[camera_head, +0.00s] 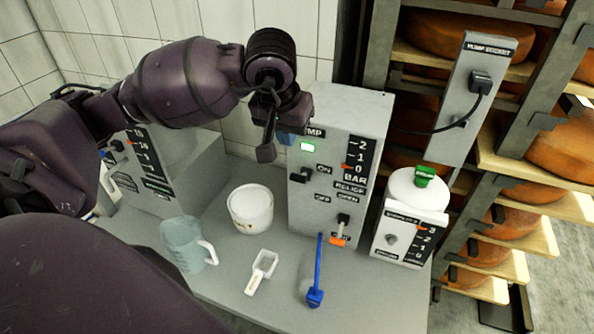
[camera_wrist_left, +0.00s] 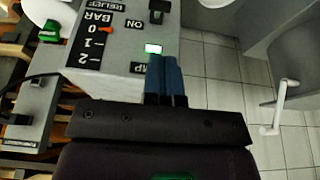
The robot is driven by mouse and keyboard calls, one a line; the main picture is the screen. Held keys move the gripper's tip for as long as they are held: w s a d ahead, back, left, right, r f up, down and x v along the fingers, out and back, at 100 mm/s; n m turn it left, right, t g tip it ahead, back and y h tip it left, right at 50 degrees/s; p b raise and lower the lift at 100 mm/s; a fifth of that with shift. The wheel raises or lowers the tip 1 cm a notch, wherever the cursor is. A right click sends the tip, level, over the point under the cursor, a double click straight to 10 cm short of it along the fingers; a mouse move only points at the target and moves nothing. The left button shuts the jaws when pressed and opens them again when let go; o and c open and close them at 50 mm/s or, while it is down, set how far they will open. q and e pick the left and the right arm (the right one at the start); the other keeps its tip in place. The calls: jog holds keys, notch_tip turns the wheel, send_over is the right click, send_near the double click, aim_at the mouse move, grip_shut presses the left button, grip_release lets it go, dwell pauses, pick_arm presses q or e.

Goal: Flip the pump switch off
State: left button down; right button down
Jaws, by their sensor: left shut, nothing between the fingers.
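The pump box (camera_head: 345,125) is a grey unit with a green lamp (camera_head: 307,147) lit on its front. Its black pump switch (camera_head: 299,176) sits below the lamp, nearer the ON label than the OFF label. In the left wrist view the switch (camera_wrist_left: 157,12) is at the top edge, and the lit lamp (camera_wrist_left: 153,48) is just beyond the fingertips. My left gripper (camera_head: 287,138) is at the box's upper left front, above the switch. Its blue fingers (camera_wrist_left: 166,72) are together and empty. Whether they touch the box is unclear. My right gripper is out of view.
A white tub (camera_head: 251,208), a clear jug (camera_head: 188,245), a white scoop (camera_head: 262,270) and a blue-handled tool (camera_head: 316,290) are on the bench (camera_head: 375,300). A smaller white unit (camera_head: 405,225) stands right of the pump box. A socket panel (camera_head: 470,100) and cheese shelves (camera_head: 545,150) are behind.

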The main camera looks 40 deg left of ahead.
pick_arm(q)
jog(key=shift+f, duration=0.1)
send_near(298, 177)
jog(key=x, duration=0.6)
jog(key=shift+f+p, duration=0.1)
jog(key=shift+p, duration=0.3)
jog(key=shift+w+f, duration=0.25)
jog(key=shift+f, duration=0.4)
